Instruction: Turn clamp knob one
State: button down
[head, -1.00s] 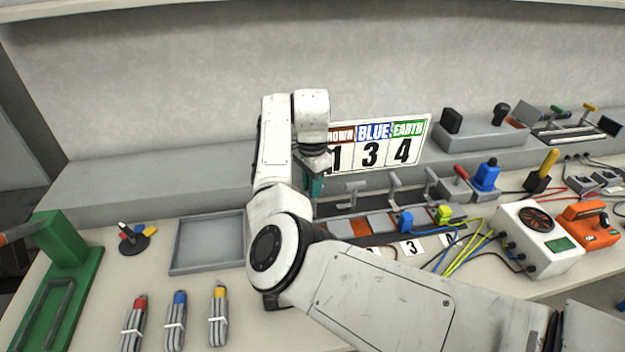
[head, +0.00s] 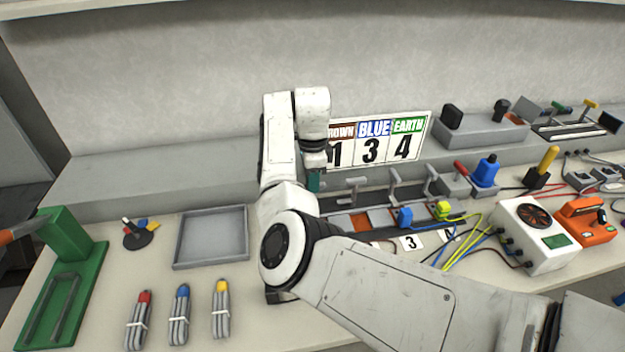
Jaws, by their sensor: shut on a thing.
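The clamp row (head: 345,188) stands behind the terminal block at the middle of the bench, with several grey clamp levers showing. Its left end, where clamp knob one would be, is mostly hidden behind my arm. My gripper (head: 314,183) points down at that left end. Only a small teal part of it shows below my white wrist. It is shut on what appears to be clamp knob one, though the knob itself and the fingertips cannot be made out. A sign (head: 373,142) reading BROWN, BLUE and EARTH over 1, 3, 4 stands behind the clamps.
A grey tray (head: 243,262), several cable bundles (head: 180,318) and a green press (head: 65,240) are on the left. A blue connector (head: 405,217), a yellow one (head: 443,208), a white fan box (head: 538,240) and an orange tool (head: 583,222) are on the right.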

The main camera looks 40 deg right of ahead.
jog(key=c, duration=1.1)
grip_release()
notch_tip(320, 180, up, 11)
jog(key=shift+f+b, duration=0.1)
jog(key=shift+b, duration=0.3)
